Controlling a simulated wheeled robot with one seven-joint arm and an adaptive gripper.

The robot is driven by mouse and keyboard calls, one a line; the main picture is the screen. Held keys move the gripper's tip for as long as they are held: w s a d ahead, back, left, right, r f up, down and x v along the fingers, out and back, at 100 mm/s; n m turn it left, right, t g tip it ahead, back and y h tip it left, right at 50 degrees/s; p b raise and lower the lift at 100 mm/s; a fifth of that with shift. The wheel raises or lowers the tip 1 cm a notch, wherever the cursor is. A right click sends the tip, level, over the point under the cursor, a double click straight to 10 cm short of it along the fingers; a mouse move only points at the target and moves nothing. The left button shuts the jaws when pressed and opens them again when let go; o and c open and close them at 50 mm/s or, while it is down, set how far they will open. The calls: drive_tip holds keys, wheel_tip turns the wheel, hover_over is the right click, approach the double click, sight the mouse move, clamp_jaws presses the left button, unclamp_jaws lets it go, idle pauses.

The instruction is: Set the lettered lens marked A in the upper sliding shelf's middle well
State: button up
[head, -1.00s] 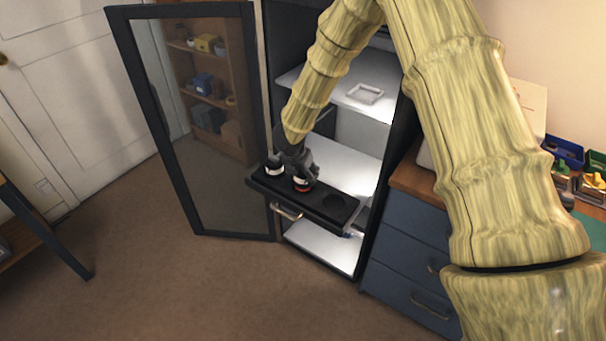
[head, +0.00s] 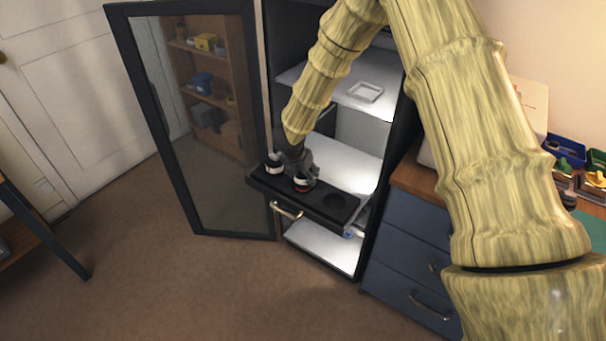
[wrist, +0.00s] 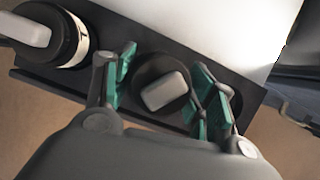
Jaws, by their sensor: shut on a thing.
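The pulled-out black upper sliding shelf (head: 318,205) juts from the open cabinet. In the wrist view, the teal-padded fingers of my gripper (wrist: 166,78) are on either side of this lens (wrist: 165,90), which has a pale block on top. Its letter is not visible, and I cannot tell whether it is fully seated. A second lens (wrist: 68,42) with a white band stands in the left well. The right well (head: 335,201) is empty.
The glass cabinet door (head: 205,120) stands open on the left. A white inner shelf with a pale square frame (head: 366,92) is above. A blue drawer unit (head: 405,235) stands close on the right. The floor in front is clear.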

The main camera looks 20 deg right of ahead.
drive_tip(key=shift+f+b, duration=0.8)
drive_tip(key=shift+f, duration=0.05)
drive_tip(key=o, duration=1.1)
drive_tip(key=shift+o, duration=0.4)
drive_tip(key=shift+o, duration=1.1)
drive_tip(key=shift+r, duration=0.15)
drive_tip(key=shift+r+p, duration=2.8)
drive_tip(key=shift+r, duration=1.65)
